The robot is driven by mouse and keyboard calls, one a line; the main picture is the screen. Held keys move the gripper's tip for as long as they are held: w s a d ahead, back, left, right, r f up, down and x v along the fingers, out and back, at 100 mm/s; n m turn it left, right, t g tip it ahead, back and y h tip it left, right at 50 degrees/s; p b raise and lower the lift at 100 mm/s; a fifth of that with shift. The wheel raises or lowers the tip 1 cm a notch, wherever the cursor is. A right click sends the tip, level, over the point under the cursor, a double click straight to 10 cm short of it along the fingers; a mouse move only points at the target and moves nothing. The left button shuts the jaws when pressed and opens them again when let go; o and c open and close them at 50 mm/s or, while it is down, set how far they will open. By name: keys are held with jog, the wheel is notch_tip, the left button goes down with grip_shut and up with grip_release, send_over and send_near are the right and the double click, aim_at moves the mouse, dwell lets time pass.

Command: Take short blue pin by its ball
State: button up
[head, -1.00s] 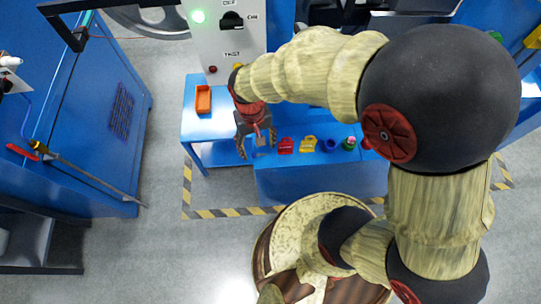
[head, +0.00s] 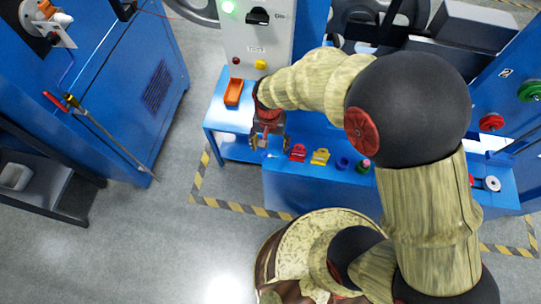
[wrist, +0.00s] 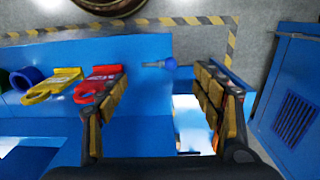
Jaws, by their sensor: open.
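The short blue pin (wrist: 160,64) lies on the blue bench (wrist: 130,48) near its edge in the wrist view. Its blue ball is at the right end and its thin grey shaft points left. In the head view the pin (head: 271,155) is a small spot beside my gripper's fingers. My gripper (head: 268,143) is open and empty, and in the wrist view its two fingers (wrist: 164,85) stand apart. The pin appears beyond the fingertips, between them in the picture and nearer the left finger. It is not between the pads.
A red part (head: 298,152), a yellow part (head: 320,156) and a blue ring (head: 342,163) stand in a row right of the pin. An orange tray (head: 234,92) is at the back left. A control panel (head: 257,35) rises behind the bench.

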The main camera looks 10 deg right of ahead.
aim_at(270, 155)
notch_tip(270, 155, down, 7)
jog(key=shift+r+b, duration=0.2)
jog(key=shift+b, duration=1)
jog(key=shift+c, duration=0.8)
jog(key=c, duration=0.7)
jog(key=shift+c, duration=0.3)
